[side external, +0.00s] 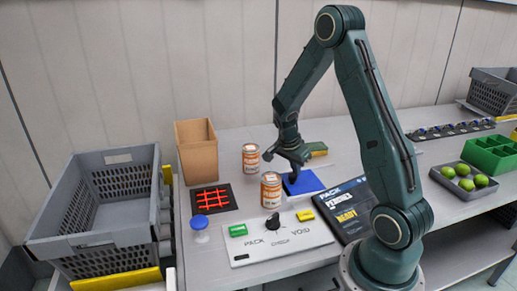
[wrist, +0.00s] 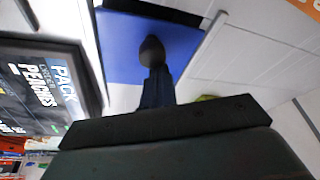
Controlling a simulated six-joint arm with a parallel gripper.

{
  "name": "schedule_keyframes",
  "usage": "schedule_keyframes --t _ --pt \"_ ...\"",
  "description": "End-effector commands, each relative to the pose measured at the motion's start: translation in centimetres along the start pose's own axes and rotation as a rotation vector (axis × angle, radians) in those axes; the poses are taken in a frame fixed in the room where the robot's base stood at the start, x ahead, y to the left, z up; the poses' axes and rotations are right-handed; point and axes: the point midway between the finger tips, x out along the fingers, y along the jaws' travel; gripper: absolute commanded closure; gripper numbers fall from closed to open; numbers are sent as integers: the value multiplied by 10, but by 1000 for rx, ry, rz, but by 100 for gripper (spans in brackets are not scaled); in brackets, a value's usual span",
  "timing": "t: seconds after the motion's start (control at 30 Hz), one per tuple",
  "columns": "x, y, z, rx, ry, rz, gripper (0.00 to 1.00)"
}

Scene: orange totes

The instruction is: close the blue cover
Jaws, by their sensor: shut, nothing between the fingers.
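The blue cover (side external: 309,184) is a flat blue panel on the bench, between the cans and the black screen. It also shows in the wrist view (wrist: 122,62), with a dark strip along its top edge. My gripper (side external: 296,180) is shut and empty, pointing down over the cover. In the wrist view its closed fingertips (wrist: 152,50) lie in front of the blue surface. I cannot tell whether they touch it, or whether the cover lies fully flat. My gripper hides part of the cover in both views.
Two orange-white cans (side external: 271,190) (side external: 250,160) stand left of the cover. A PACK screen (side external: 343,212) is close on its right. A button panel (side external: 275,238) lies in front. A cardboard box (side external: 197,152) and a grey crate (side external: 97,205) are further left.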

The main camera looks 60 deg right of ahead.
Motion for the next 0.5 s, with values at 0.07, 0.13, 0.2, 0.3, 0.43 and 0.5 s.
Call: schedule_keyframes --t 0.07,0.13,0.2,0.3,0.43,0.5 --pt "-3 -5 11 -6 -1 0 100" --pt "-5 -8 16 -3 -1 0 100" --pt "-7 -10 20 -3 -1 1 100" --pt "-7 -11 22 -2 -2 0 100" --pt "-8 -11 22 -4 -4 -1 100" --pt "-8 -11 23 -5 -5 -1 100"
